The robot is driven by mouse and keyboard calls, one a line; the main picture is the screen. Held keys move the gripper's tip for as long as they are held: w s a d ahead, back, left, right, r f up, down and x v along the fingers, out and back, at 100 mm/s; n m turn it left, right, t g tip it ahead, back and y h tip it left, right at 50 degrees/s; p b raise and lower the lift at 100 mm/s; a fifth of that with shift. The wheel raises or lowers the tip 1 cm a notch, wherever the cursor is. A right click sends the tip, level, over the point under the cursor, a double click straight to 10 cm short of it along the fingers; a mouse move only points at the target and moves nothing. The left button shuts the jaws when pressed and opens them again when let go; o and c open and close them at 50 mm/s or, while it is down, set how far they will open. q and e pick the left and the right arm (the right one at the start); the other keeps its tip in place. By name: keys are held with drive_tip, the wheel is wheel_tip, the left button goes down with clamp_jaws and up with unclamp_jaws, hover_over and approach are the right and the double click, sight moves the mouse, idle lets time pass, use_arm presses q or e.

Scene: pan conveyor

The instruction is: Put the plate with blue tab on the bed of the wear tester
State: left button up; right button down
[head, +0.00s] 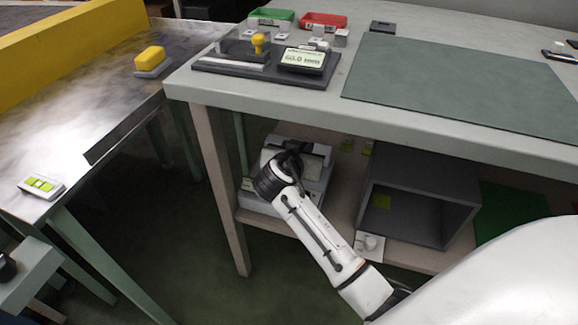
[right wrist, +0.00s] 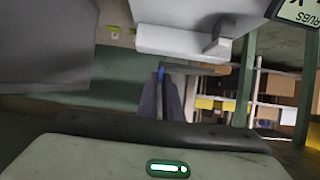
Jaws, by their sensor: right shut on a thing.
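The wear tester (head: 318,185) is a pale grey-white machine on the shelf under the bench. My right gripper (head: 292,152) is over it, and my arm and wrist hide part of the machine. In the right wrist view my right gripper (right wrist: 171,90) is shut on a thin brownish plate (right wrist: 205,68) seen edge-on, with a blue spot, the blue tab (right wrist: 161,72), by the fingers. The white body of the tester (right wrist: 175,41) is close beside the plate in that view. I cannot tell whether they touch. My left gripper is not in view.
A dark open box (head: 425,215) stands on the shelf right of the tester. The bench top (head: 360,115) overhangs the shelf, and its leg (head: 222,190) is at the left. A small white object (head: 369,243) lies at the shelf's front edge.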

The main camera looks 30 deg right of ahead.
drive_tip(key=b, duration=0.1)
hover_over(305, 182)
wheel_tip(305, 182, down, 5)
drive_tip(key=shift+r, duration=0.2)
wheel_tip(305, 182, down, 4)
drive_tip(key=shift+r+b, duration=0.15)
drive_tip(key=shift+b, duration=0.85)
drive_tip(key=shift+f, duration=0.2)
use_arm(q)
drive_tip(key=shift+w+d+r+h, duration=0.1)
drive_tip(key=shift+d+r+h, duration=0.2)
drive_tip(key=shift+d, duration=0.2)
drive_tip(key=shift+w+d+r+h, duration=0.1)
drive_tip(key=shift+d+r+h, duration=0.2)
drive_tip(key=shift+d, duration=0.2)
use_arm(e)
drive_tip(key=shift+r, duration=0.1)
drive_tip(key=shift+f, duration=0.25)
drive_tip(key=c, duration=1.9)
unclamp_jaws()
drive_tip(key=shift+c, duration=0.2)
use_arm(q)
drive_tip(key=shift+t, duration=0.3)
use_arm(e)
drive_tip(key=shift+r, duration=0.1)
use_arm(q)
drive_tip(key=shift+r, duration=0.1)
